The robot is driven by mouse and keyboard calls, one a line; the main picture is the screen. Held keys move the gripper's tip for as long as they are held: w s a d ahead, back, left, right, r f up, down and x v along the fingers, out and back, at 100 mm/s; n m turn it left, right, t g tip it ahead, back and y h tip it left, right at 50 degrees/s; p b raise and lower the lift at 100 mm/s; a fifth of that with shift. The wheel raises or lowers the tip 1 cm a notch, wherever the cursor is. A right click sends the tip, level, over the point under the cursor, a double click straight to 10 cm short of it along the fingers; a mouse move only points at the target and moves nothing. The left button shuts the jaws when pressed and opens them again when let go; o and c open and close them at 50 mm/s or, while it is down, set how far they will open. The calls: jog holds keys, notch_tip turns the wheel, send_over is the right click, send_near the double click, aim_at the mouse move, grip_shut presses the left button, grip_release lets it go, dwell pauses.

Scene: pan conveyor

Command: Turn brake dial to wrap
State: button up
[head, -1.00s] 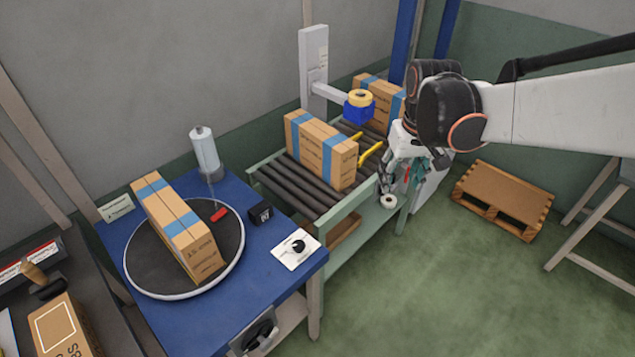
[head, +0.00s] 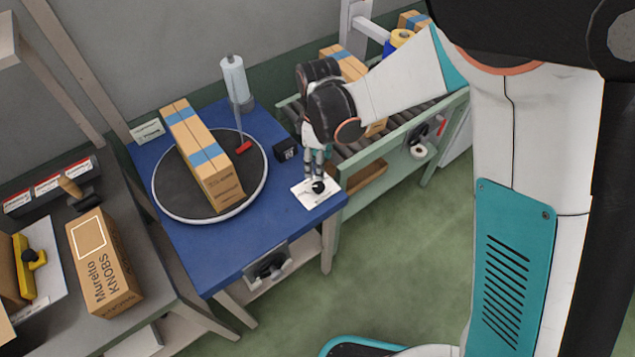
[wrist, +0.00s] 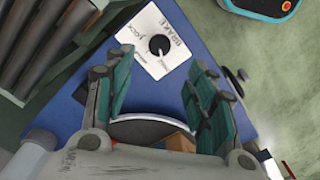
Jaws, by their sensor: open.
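The brake dial (head: 318,187) is a black round knob on a white plate (head: 303,195) at the right corner of the blue table (head: 205,258). In the wrist view the dial (wrist: 160,45) sits on its plate (wrist: 150,62), which reads BRAKE with further lettering at its side. My gripper (head: 315,172) points down just behind the dial in the head view. In the wrist view my gripper (wrist: 155,85) is open and empty, its teal fingers spread apart, with the dial ahead of the gap and apart from both fingers.
A round turntable (head: 165,200) holds a brown box with blue bands (head: 205,155). A small black block (head: 286,149) stands near my gripper. A wrap roll on a post (head: 236,80) stands behind. A roller conveyor (head: 350,150) lies to the right, a dark bench (head: 150,270) to the left.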

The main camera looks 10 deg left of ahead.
aim_at(318, 186)
notch_tip(318, 186, down, 10)
jog(key=b, duration=0.3)
jog(key=shift+f, duration=0.1)
jog(key=c, duration=1.1)
